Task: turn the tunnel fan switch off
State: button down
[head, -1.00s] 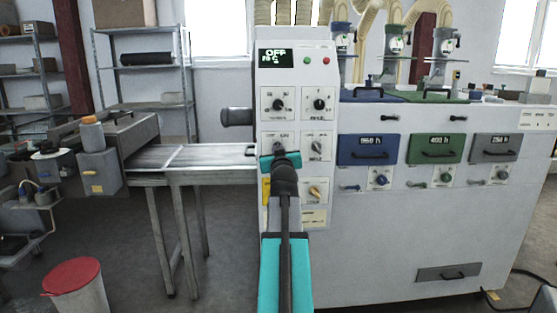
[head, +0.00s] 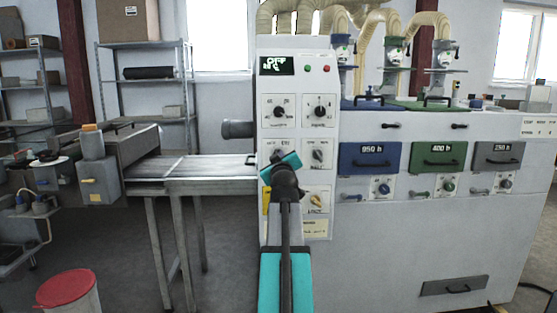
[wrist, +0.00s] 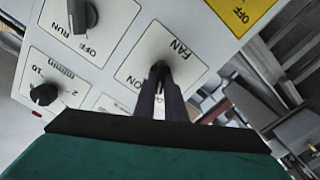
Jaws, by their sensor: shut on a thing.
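The fan switch (wrist: 157,69) is a dark knob on a white plate (wrist: 190,68) marked FAN, with ON legible at one edge of the plate in the wrist view. My gripper (wrist: 160,88) is shut on this knob, its two dark fingers meeting around it. The knob's exact pointing direction is hidden by the fingers. In the head view my gripper's teal housing (head: 281,164) is tilted in front of the white control column (head: 292,88) and covers most of the fan plate.
A RUN/OFF knob (wrist: 82,14) and a m/min dial (wrist: 43,95) sit close by on the panel. A yellow-handled knob (head: 316,200) is below right. A conveyor (head: 190,168) extends left; a red-lidded bin (head: 68,289) stands on the floor.

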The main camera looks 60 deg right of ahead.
jog(key=c, duration=1.8)
grip_release()
jog(key=shift+s+a, duration=0.1)
jog(key=b+v, duration=0.5)
jog(key=v, duration=0.8)
jog(key=shift+s+a+f+b, duration=0.1)
jog(key=shift+s+a+b, duration=0.1)
jog(key=shift+b, duration=0.2)
jog(key=shift+w+a, duration=0.1)
